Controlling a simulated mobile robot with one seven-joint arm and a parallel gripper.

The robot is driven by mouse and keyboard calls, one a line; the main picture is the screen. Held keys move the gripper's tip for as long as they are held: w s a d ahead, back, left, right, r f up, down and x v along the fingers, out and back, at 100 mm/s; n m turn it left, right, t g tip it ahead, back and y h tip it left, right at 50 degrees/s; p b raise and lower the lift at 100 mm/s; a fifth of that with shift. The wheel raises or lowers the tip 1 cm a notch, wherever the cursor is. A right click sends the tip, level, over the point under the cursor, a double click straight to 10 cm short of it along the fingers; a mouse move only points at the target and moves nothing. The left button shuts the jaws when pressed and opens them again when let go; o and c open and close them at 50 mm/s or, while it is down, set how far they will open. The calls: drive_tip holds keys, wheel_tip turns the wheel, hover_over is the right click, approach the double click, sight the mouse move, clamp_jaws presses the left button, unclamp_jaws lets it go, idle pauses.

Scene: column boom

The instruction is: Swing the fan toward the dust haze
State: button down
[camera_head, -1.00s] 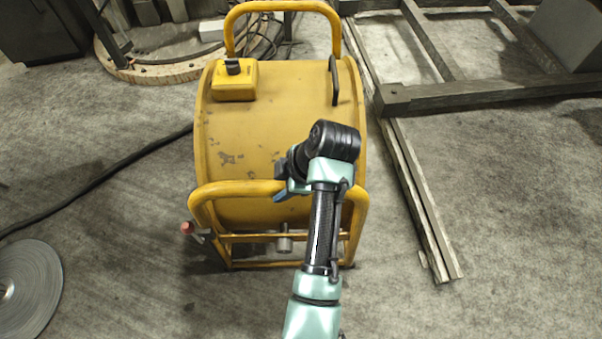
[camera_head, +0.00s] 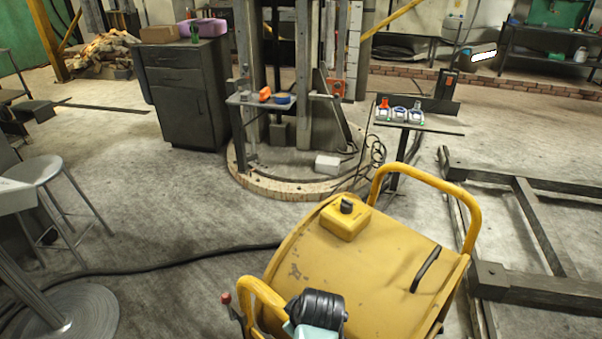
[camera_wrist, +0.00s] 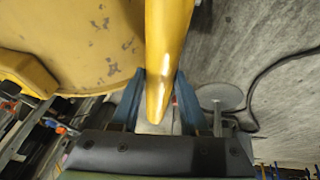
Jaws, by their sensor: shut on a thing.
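The fan (camera_head: 365,265) is a scuffed yellow drum in a tube frame, at the bottom of the head view. It lies askew, its far yellow hoop (camera_head: 479,215) to the upper right. A yellow box with a black knob (camera_head: 346,217) sits on top. My gripper (camera_wrist: 158,105) is shut on a yellow tube handle (camera_wrist: 168,40) of the fan, its blue fingers on either side of the tube. In the head view my wrist covers the grip and part of the near hoop (camera_head: 262,294). I cannot make out a distinct dust haze.
A round wooden-edged base (camera_head: 270,190) with a column stands beyond the fan. A timber frame (camera_head: 530,290) lies close on the right. A black cable (camera_head: 150,268) crosses the floor.

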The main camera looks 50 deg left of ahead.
drive_tip(key=shift+s+a, duration=0.15)
drive_tip(key=shift+c, duration=2.1)
unclamp_jaws()
drive_tip(key=p+v, duration=0.1)
drive_tip(key=v, duration=1.2)
